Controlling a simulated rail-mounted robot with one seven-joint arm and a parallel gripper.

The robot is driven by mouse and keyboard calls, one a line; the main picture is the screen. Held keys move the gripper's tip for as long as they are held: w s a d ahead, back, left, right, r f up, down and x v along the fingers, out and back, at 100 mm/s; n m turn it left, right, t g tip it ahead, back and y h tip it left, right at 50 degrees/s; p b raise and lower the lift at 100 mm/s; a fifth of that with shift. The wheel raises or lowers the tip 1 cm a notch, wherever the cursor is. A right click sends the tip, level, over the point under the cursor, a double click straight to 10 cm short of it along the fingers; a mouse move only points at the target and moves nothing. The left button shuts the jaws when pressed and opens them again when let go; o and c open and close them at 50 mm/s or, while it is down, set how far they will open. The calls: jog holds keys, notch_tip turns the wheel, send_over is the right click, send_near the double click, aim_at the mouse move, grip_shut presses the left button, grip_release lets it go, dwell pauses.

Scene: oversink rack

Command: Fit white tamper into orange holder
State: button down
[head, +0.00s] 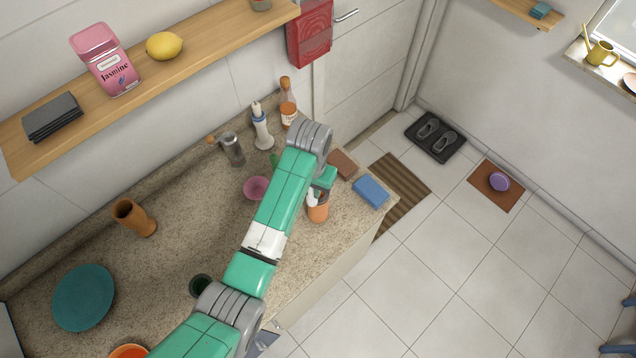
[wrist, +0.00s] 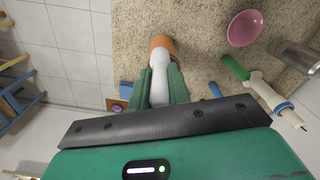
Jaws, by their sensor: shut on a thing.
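The orange holder (head: 318,212) stands on the speckled counter near its front right edge, and its rim shows at the top of the wrist view (wrist: 162,42). My gripper (wrist: 161,75) is shut on the white tamper (wrist: 158,88), with a green finger on each side of it. The tamper (head: 311,196) is over the holder, and its far end meets or overlaps the holder's mouth. I cannot tell how far inside it is. My arm covers part of the counter to the left.
A blue sponge (head: 370,191) and a brown block (head: 342,163) lie right of the holder. The counter's front edge is close to the holder.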

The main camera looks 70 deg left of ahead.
jog(key=shift+w+a+f, duration=0.15)
jog(key=shift+w+a, duration=0.9)
jog(key=shift+w, duration=0.15)
jog(key=shift+w+a+f, duration=0.15)
jog(key=shift+f, duration=1.75)
jog(key=c, duration=1.3)
grip_release()
notch_tip(320, 180, up, 12)
jog(key=shift+r, duration=0.15)
